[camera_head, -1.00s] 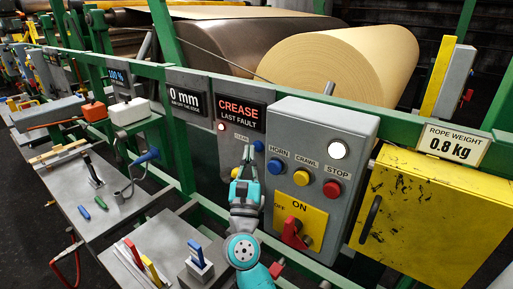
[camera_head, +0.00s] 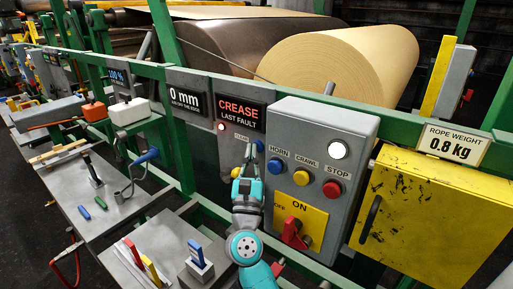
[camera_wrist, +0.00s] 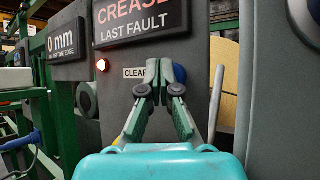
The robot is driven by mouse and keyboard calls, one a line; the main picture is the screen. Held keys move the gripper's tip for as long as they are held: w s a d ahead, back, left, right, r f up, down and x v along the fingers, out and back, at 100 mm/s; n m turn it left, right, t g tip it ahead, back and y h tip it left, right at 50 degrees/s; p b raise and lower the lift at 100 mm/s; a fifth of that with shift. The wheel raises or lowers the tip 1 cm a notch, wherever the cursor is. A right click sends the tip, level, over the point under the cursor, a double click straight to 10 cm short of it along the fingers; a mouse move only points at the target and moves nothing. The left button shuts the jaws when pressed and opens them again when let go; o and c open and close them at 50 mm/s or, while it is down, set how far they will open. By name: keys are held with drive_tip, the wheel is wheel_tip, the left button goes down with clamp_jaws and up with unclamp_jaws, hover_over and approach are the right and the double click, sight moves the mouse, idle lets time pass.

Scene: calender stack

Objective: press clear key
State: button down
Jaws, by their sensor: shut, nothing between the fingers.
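The blue clear key (camera_head: 259,145) is on the grey panel under the "CREASE LAST FAULT" display, right of a small "CLEAR" label (camera_wrist: 134,72). In the wrist view the key (camera_wrist: 179,74) shows partly behind the right fingertip. My gripper (camera_head: 250,149) is shut and empty. Its fingertips (camera_wrist: 159,68) point at the panel between the label and the key, overlapping the key's left part. I cannot tell whether they touch it.
The crease display (camera_head: 241,113) and a lit lamp (camera_head: 221,127) are above left of the key. To the right, a grey box (camera_head: 320,120) juts out with horn (camera_head: 276,166), crawl (camera_head: 301,178) and stop (camera_head: 332,189) buttons and a red switch (camera_head: 293,233).

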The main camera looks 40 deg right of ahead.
drive_tip(key=shift+d, duration=0.5)
idle(0.9)
drive_tip(key=shift+s+a+f, duration=0.1)
drive_tip(key=shift+a+f, duration=0.05)
drive_tip(key=shift+s+a, duration=0.1)
drive_tip(key=shift+a, duration=0.1)
drive_tip(key=shift+s+a, duration=0.2)
drive_tip(key=shift+a, duration=0.1)
drive_tip(key=shift+s+a, duration=0.2)
drive_tip(key=shift+a, duration=1.1)
drive_tip(key=shift+s+a, duration=0.2)
drive_tip(key=shift+a, duration=1.1)
